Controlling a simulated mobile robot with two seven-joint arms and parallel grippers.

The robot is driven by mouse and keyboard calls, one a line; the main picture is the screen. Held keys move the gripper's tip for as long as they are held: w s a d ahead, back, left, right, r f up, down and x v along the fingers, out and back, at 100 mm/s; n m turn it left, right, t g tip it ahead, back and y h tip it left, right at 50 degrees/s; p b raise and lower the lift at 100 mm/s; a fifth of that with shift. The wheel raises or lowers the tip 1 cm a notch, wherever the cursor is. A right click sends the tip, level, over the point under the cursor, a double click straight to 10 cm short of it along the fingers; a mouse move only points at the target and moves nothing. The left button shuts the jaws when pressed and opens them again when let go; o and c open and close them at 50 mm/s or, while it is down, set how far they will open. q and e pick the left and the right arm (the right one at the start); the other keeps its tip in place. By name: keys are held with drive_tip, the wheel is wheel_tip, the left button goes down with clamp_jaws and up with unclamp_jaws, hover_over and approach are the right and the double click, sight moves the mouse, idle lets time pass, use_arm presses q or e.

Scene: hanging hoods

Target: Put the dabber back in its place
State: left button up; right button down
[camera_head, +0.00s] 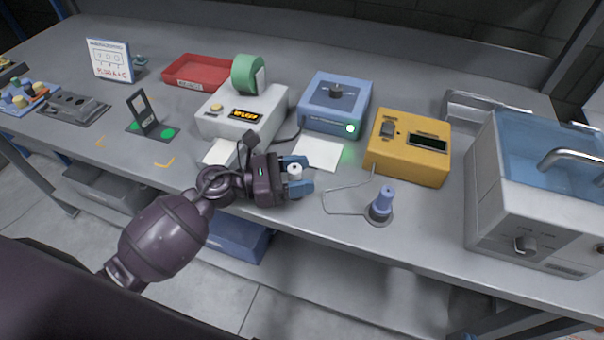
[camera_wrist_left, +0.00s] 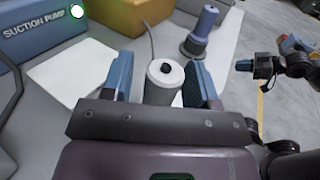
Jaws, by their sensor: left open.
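My left gripper (camera_head: 298,176) is open near the front edge of the bench. A white cylinder with a dark centre on top (camera_head: 295,172) is between its blue fingers. In the left wrist view the cylinder (camera_wrist_left: 165,84) has a small gap to each finger; its base is hidden by the gripper. A blue handle (camera_head: 384,199) stands upright in a dark round base (camera_head: 378,215) to the right of the gripper. I cannot tell by looks alone which of these is the dabber. My right gripper (camera_wrist_left: 262,66) shows small at the right of the left wrist view, away from the bench.
A thin cable loop (camera_head: 328,198) lies between the gripper and the round base. Behind stand the blue suction pump (camera_head: 322,119), a yellow box (camera_head: 398,162) and a white device with a green roll (camera_head: 215,124). A white sheet (camera_head: 318,152) lies before the pump. A water bath (camera_head: 495,190) is at right.

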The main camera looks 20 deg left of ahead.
use_arm(q)
drive_tip(key=b+v, duration=0.1)
drive_tip(key=v, duration=0.9)
drive_tip(key=shift+s+a+f, duration=0.15)
drive_tip(key=shift+a+f, duration=0.05)
drive_tip(key=shift+s+a, duration=0.2)
drive_tip(key=shift+a, duration=0.25)
drive_tip(key=shift+r, duration=0.1)
